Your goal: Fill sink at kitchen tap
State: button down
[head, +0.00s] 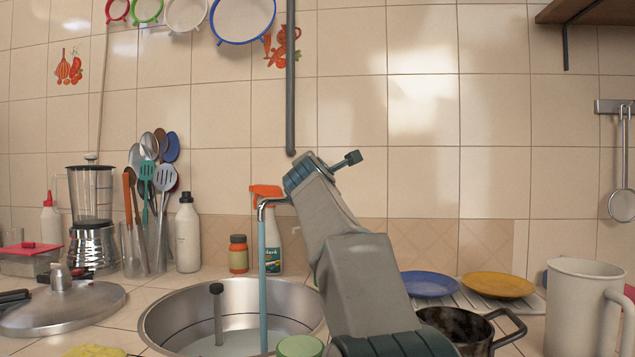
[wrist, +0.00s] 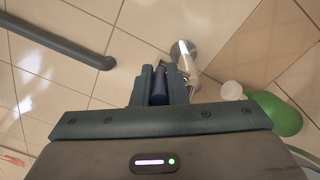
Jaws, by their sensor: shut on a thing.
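The round steel sink (head: 160,318) is set into the counter at the lower middle of the head view. The tap spout (head: 272,201) arches over it, and a blue stream of water (head: 262,270) runs down into it. A flat, greyish surface shows in the bottom of the sink; its depth cannot be told. A grey post (head: 217,315) with a dark top stands in the sink. My gripper (wrist: 159,82) is shut on a dark blue tap handle (wrist: 158,94) in the wrist view, beside a shiny metal tap part (wrist: 183,48).
A steel pot lid (head: 60,305) and blender (head: 92,205) are at left. Utensils (head: 155,200), a white bottle (head: 188,235) and spray bottle (head: 270,245) stand behind the sink. A dark pot (head: 455,325), plates (head: 498,284) and a jug (head: 575,310) are at right.

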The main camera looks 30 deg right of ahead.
jog(key=shift+w+a+f, duration=0.1)
jog(key=shift+w+f, duration=0.05)
jog(key=shift+f, duration=0.2)
jog(key=c, duration=1.5)
grip_release()
jog(key=shift+a, duration=0.15)
jog(key=shift+o, duration=0.2)
jog(key=shift+s+r, duration=0.25)
jog(key=v, duration=1.3)
jog(key=shift+s+b, duration=0.3)
jog(key=shift+b, duration=0.15)
jog(key=shift+a, duration=0.1)
